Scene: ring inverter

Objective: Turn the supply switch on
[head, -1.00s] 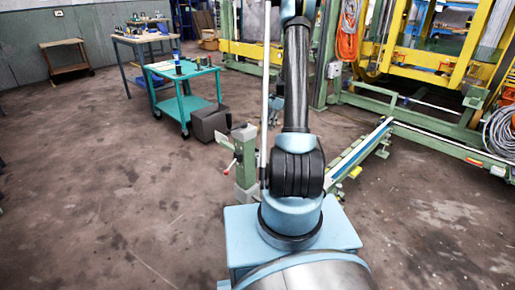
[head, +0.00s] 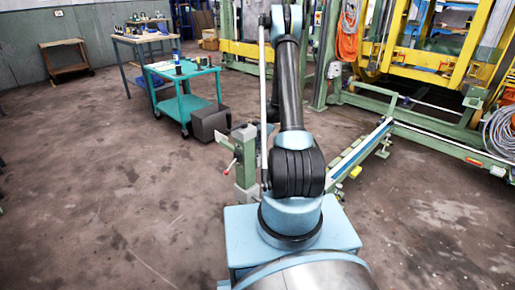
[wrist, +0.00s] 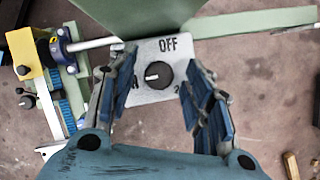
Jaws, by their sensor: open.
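The supply switch is a black rotary knob (wrist: 159,75) on a light grey plate (wrist: 150,48) marked OFF at the top, in the wrist view. A white mark on the knob points left, towards a partly hidden label. Another label shows at the right of the knob, partly covered by a finger. My gripper (wrist: 161,98) is open, with its blue-padded fingers on either side of the knob and apart from it. I cannot make out the switch there.
A green post (head: 245,160) with a red-tipped lever stands left of my arm. A teal cart (head: 185,95) and a dark box (head: 210,122) are behind it. A green rail (head: 358,150) runs at the right. The floor at left is clear.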

